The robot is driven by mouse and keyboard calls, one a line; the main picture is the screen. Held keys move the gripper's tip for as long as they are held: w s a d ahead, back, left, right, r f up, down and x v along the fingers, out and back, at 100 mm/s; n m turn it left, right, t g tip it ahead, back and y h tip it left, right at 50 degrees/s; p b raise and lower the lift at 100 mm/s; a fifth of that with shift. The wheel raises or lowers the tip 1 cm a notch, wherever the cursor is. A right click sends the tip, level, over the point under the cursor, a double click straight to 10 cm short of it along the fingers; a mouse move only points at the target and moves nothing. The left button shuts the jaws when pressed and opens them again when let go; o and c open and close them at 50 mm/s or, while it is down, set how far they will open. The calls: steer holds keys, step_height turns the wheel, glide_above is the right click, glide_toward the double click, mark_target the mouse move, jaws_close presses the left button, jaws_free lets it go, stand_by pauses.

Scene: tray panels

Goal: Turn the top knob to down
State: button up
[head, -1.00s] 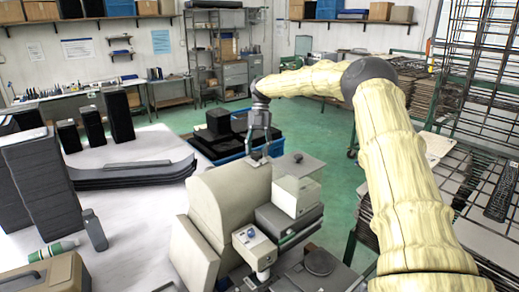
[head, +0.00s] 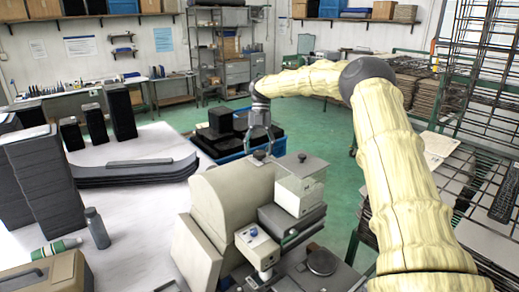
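My gripper (head: 260,143) hangs fingers-down at the far upper edge of a beige machine (head: 232,200). Its two fingers look spread apart, with a small dark round piece (head: 259,155) between or just behind their tips. I cannot tell whether they touch it. Another dark knob-like piece (head: 302,157) stands on a grey plate to the right of the gripper. A blue round knob or button (head: 253,232) is on a small beige control box (head: 257,245) at the machine's front. No pointer direction can be read, and which piece is the top knob is unclear.
A white box (head: 299,192) stands on the machine's right side. A blue crate (head: 227,150) with black items lies behind the gripper. A white table (head: 135,205) with dark stacks fills the left. Racks (head: 490,110) stand at right. Green floor is open behind.

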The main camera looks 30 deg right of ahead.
steer(key=shift+s+d+r, duration=0.2)
steer(key=shift+d, duration=0.05)
steer(key=shift+w+r, duration=0.2)
steer(key=shift+r, duration=0.1)
steer(key=v, duration=1.1)
steer(key=shift+s+d+r, duration=0.1)
steer(key=shift+d, duration=0.05)
